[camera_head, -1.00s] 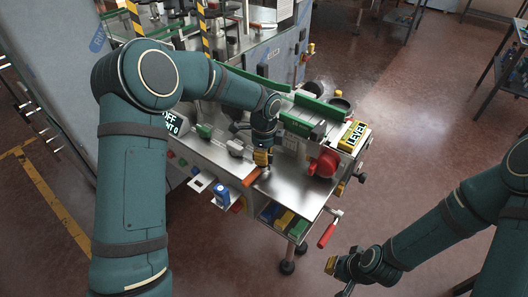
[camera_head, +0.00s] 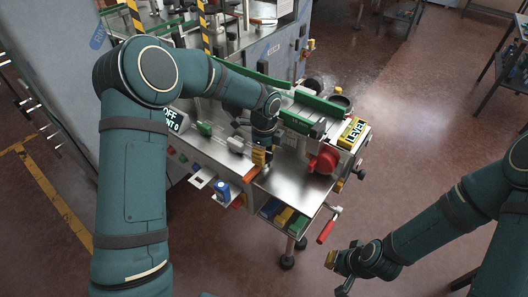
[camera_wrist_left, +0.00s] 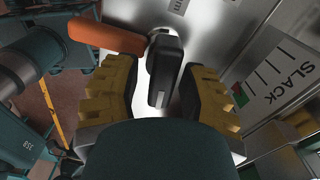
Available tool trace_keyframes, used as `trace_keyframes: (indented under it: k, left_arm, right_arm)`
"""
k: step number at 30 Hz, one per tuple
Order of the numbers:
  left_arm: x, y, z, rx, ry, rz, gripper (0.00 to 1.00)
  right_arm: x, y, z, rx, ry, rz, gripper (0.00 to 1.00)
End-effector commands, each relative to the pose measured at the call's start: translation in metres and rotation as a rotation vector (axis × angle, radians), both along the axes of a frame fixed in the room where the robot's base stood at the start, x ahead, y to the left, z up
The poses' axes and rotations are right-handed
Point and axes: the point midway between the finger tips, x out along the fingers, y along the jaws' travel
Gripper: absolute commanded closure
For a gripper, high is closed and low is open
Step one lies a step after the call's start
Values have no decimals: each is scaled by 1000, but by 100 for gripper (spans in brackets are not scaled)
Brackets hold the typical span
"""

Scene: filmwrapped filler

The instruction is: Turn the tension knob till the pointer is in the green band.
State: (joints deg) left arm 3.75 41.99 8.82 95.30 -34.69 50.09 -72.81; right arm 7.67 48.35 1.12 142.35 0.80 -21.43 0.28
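In the left wrist view a black knob (camera_wrist_left: 164,75) with a white line on its face stands between the yellow fingers of my left gripper (camera_wrist_left: 160,100). The fingers are apart, with a gap on each side of the knob. A scale plate (camera_wrist_left: 282,75) with tick marks and the word SLACK is to the right; a small green patch (camera_wrist_left: 239,88) shows at its edge, partly behind the finger. In the head view my left gripper (camera_head: 260,157) points down at the steel top, and the knob is hidden. My right gripper (camera_head: 336,268) hangs over the floor; its finger opening is unclear.
An orange handle (camera_wrist_left: 105,35) lies close beside the left finger. A red wheel (camera_head: 324,161) and a yellow LEVEL sign (camera_head: 353,133) are right of the left gripper. A red-handled crank (camera_head: 326,231) sticks out at the front right. The floor around my right gripper is clear.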

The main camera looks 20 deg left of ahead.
Motion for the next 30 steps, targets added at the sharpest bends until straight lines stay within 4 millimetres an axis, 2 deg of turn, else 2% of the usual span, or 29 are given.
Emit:
trace_keyframes:
  k: [10,14,24,30]
  left_arm:
    - [2,0,3,0,-5,1,47]
    - [2,1,13,1,-7,2,47]
    - [2,0,78,0,-8,3,47]
    - [2,0,108,0,-6,1,47]
  right_arm:
    - [0,0,0,0,0,0,100]
    - [0,0,0,0,0,0,100]
    - [0,0,0,0,0,0,100]
    - [0,0,0,0,0,0,100]
